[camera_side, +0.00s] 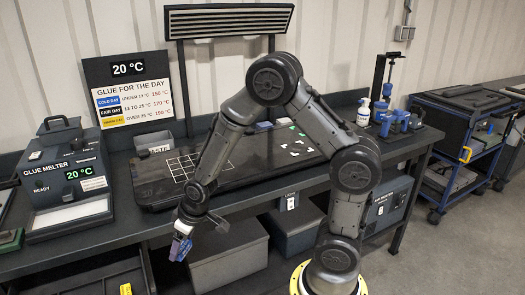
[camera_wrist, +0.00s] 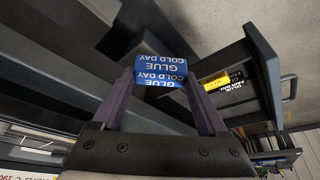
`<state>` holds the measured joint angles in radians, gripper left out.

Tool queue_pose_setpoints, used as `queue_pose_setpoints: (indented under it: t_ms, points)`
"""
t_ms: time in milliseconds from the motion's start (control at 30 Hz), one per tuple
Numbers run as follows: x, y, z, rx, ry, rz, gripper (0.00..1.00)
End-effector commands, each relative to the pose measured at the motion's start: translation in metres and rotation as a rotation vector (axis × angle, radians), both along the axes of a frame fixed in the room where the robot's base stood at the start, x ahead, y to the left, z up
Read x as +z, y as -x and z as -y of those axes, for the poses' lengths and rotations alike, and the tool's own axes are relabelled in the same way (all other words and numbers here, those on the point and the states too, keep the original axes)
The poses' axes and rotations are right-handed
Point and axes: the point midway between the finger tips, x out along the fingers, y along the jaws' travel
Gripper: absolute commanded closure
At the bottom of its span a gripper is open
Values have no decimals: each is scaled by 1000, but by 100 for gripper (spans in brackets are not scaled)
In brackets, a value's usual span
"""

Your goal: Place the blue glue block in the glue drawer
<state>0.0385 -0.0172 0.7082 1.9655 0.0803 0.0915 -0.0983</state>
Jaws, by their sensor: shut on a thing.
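The blue glue block (camera_wrist: 160,72), lettered "COLD DAY GLUE", sits between the fingertips of my gripper (camera_wrist: 162,86) in the wrist view. In the side view my gripper (camera_side: 183,236) points down in front of the bench with the blue block (camera_side: 180,249) at its tips, held in the air. A dark open drawer (camera_side: 88,272) under the bench shows at the lower left, to the left of the block and partly cut off. In the wrist view an open drawer with a handle (camera_wrist: 288,86) lies right of the block. A yellow labelled piece (camera_wrist: 213,81) shows there.
The glue melter (camera_side: 65,172) reads 20 °C and stands on the bench at left. A dark mat with a grid (camera_side: 150,190) lies mid-bench. Grey bins (camera_side: 230,262) stand under the bench. A board (camera_side: 128,85) lists glue temperatures. A cart (camera_side: 455,150) stands at right.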

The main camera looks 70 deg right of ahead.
Motion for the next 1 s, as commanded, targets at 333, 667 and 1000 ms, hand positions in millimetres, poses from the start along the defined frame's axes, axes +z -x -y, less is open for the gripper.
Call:
queue_pose_setpoints:
  t_ms: [333, 667, 1000]
  points:
    - [78, -8, 96, -227, 1, 9, 78]
    - [172, 32, 220, -532, 2, 7, 78]
    - [219, 83, 294, -745, -1, 0, 78]
